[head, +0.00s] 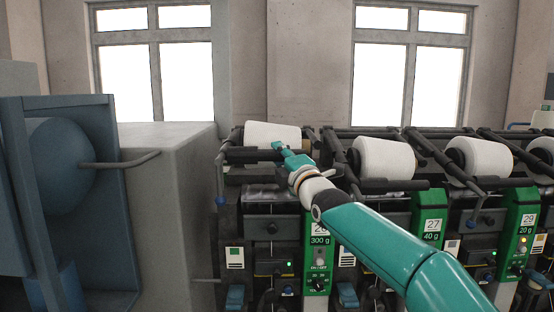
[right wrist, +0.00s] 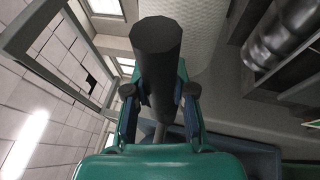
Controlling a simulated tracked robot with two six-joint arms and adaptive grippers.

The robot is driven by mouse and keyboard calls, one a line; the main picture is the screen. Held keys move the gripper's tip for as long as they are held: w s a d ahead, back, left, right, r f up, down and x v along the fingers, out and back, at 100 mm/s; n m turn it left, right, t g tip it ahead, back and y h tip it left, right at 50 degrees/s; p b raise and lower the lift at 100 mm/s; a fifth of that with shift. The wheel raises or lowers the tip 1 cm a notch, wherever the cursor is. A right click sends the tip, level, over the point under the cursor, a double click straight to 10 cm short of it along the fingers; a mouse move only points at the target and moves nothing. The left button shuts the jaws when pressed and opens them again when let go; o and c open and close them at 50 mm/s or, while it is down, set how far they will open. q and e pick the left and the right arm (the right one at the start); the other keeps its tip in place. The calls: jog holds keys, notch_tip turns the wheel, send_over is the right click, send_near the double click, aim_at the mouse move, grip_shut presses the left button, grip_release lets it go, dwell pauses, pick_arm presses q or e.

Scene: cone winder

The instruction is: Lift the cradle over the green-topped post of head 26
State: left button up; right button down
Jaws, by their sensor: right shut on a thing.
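Head 26 (head: 318,259) has a green front panel marked 300 g; its number plate is partly covered by my right arm. A white cone (head: 272,134) sits at its top, and the dark cradle (head: 250,156) runs in front of the cone. My right gripper (head: 279,148) reaches to the cradle's bar. In the right wrist view, the gripper (right wrist: 158,98) is shut on the cradle's dark round handle (right wrist: 155,55), which stands between the two fingers. I cannot make out the green-topped post apart from the panel; that spot is behind my arm. My left gripper is out of view.
Head 27 (head: 431,221) with its white cone (head: 384,158) stands just right, and head 29 (head: 522,230) further right. A large grey cabinet (head: 178,200) and a blue machine part (head: 70,170) stand to the left. Open air lies above the cones, before the windows.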

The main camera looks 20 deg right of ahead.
jog(key=c, duration=0.9)
grip_release()
jog(key=shift+f, duration=0.1)
jog(key=shift+c, duration=0.2)
jog(key=shift+s, duration=0.15)
jog(key=v, duration=1.1)
jog(key=shift+s+f, duration=0.25)
jog(key=shift+s, duration=0.1)
